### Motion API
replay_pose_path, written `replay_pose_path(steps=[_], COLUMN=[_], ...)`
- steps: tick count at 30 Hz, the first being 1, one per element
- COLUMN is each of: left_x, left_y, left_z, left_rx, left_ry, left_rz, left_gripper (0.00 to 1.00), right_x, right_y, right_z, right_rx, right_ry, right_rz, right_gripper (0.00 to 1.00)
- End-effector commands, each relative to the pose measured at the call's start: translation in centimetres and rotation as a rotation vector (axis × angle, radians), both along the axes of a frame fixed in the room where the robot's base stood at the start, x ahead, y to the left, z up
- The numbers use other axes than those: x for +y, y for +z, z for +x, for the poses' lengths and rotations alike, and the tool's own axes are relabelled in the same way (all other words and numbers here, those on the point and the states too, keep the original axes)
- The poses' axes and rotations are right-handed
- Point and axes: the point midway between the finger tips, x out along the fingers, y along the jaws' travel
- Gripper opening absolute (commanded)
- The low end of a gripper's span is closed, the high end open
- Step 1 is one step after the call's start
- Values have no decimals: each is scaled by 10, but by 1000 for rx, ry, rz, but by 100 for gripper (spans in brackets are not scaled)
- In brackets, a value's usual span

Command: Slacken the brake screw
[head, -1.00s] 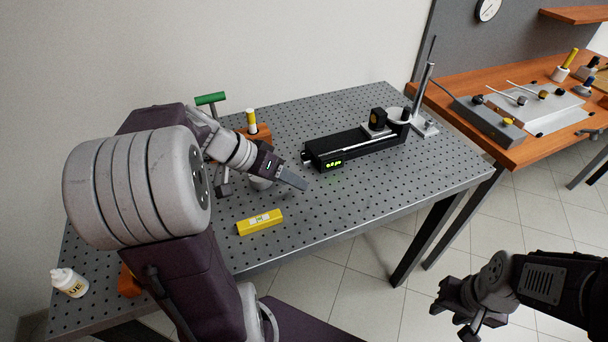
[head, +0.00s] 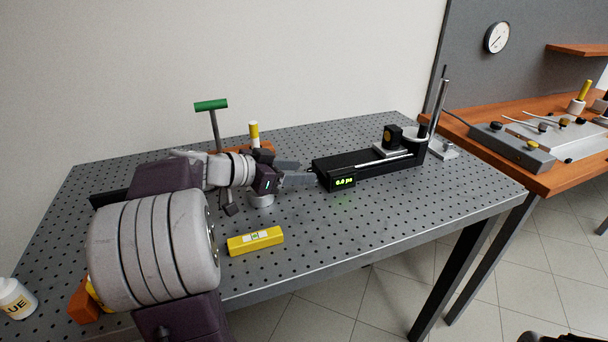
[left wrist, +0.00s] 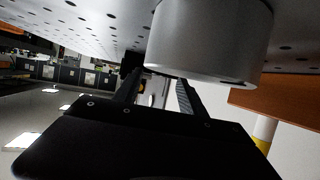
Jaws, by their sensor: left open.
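The black stage (head: 375,168) with a lit green display lies on the perforated table. My left gripper (head: 308,174) is open, with its fingers pointing right at the stage's left end. Its tips are very close to that end; I cannot tell whether they touch it. The brake screw cannot be made out; the fingers cover part of that end. My right gripper is out of view; only a dark bit of my right arm shows at the bottom right.
A yellow level (head: 255,241) lies in front of my left arm. A green-handled tool (head: 211,106) and a yellow-and-white cylinder (head: 254,133) stand behind it. A glue bottle (head: 16,299) is at the left edge. A metal post (head: 437,115) rises beyond the stage. The table's front right is clear.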

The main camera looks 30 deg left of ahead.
Motion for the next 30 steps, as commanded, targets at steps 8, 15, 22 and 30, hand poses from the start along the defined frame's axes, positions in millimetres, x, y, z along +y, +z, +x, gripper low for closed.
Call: replay_pose_path(steps=[8, 15, 22, 30], left_x=[-8, -8, -9, -12], left_y=[-8, -8, -10, -12], left_z=[18, 18, 18, 16], left_rx=[1, 1, 1, 0], left_ry=[1, 1, 5, 127], left_rz=[0, 0, 2, 5], left_gripper=[48, 29, 0, 0], right_x=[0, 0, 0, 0], right_y=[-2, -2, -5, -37], right_z=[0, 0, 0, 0], right_rx=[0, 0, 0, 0], right_ry=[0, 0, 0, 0], right_rz=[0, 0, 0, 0], right_gripper=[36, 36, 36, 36])
